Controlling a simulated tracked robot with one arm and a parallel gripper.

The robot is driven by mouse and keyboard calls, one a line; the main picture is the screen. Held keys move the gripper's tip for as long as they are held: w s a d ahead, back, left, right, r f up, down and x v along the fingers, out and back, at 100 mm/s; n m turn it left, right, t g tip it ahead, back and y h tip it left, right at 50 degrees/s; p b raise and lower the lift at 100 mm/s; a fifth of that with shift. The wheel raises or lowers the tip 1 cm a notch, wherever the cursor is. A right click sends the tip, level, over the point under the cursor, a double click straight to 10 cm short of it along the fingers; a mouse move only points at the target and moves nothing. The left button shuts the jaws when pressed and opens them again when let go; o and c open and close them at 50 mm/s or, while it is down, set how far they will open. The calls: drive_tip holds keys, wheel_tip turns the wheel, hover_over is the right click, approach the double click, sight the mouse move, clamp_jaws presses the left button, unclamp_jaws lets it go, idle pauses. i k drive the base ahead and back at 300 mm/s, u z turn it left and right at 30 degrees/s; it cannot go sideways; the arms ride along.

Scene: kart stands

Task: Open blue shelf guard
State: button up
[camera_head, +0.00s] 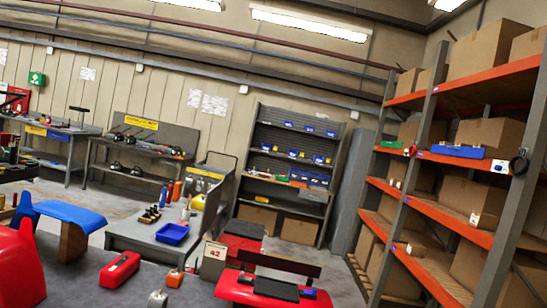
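No part that I can clearly identify as a blue shelf guard shows. A tall dark grey shelf unit (248,130) stands against the back wall, with small blue bins (312,178) and blue labels on its shelves. A rack with orange shelf edges (448,160) fills the right side. A flat blue item (458,151) lies on one of its upper shelves, in front of a cardboard box. My gripper cannot be made out in the view.
A grey workbench (130,239) with a blue tray (172,233) stands left of centre. Red and blue kart parts fill the lower left; a red part (275,291) with a dark pad is at the bottom centre. Workbenches line the back left wall. Bare floor shows before the rack.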

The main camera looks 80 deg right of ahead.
sight(467, 152)
drive_tip(key=z, duration=0.4)
drive_tip(key=i, duration=0.1)
drive_tip(key=z, duration=3)
drive_tip(key=k, duration=0.9)
drive_tip(key=z, duration=0.2)
drive_tip(key=i, duration=0.9)
drive_tip(key=u, duration=0.1)
